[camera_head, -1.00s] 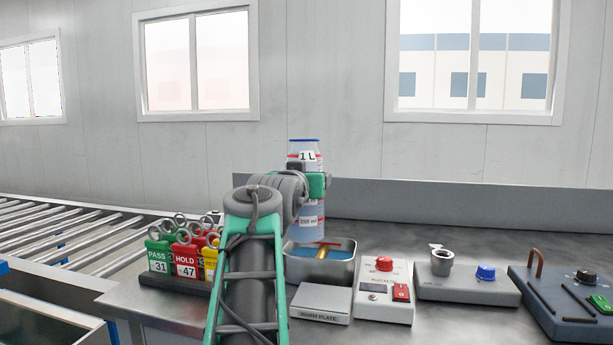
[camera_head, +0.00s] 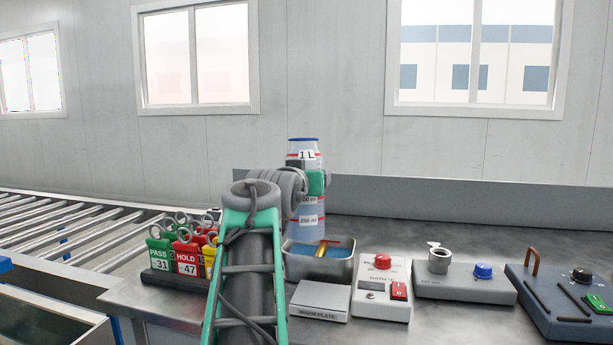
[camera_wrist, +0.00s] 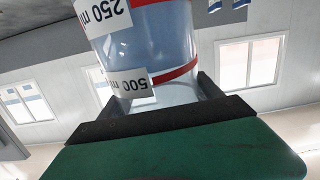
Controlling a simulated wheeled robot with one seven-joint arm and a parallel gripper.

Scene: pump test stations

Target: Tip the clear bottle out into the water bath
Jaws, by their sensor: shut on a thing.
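The clear bottle (camera_head: 310,222) is upright with a blue rim, red bands and white volume labels, and it holds bluish liquid. My gripper (camera_head: 316,182) is shut on its upper part, and the arm hides some of its left side. In the wrist view the bottle (camera_wrist: 165,45) stands between the dark jaws (camera_wrist: 165,105), with the 250 ml and 500 ml labels showing. The water bath (camera_head: 336,270) is a metal tub of blue water just below and in front of the bottle. A brass-coloured piece with a reddish bar (camera_head: 322,247) sits in the bath.
A warm plate (camera_head: 320,300) and a control box with a red knob (camera_head: 383,285) stand before the bath. Other devices (camera_head: 465,282) are to the right. PASS and HOLD tags (camera_head: 185,258) stand left, near a roller conveyor (camera_head: 70,235).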

